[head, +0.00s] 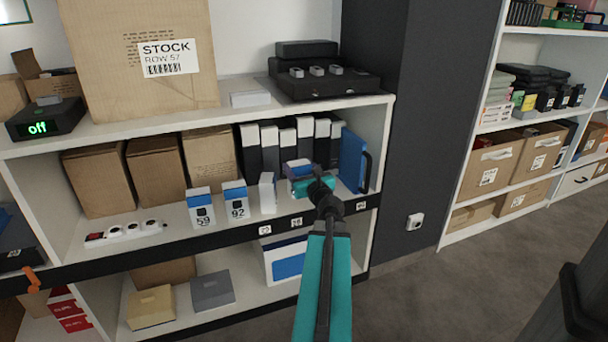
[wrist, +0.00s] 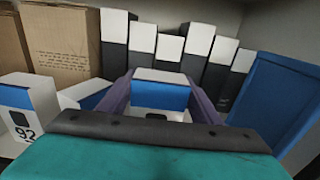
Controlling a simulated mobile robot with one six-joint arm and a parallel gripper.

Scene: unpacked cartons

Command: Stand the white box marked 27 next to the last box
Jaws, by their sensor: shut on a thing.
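My gripper (head: 303,180) is over the middle shelf, its purple fingers shut on a white box with a blue band (wrist: 160,94). The held box shows only partly in the head view (head: 298,164), and its number cannot be read. To its left on the shelf stand a white box marked 59 (head: 201,209), a white box marked 92 (head: 236,201) and a narrow white box (head: 267,194) with no readable number. The box marked 92 also shows at the left of the wrist view (wrist: 30,110). I cannot tell whether the held box touches the shelf.
Black-and-white binders (head: 270,150) stand behind the held box. A blue folder (head: 353,160) stands close to the right. Brown cartons (head: 157,170) fill the back left. A power strip (head: 125,232) lies at the front left. The upper shelf (head: 225,116) is overhead.

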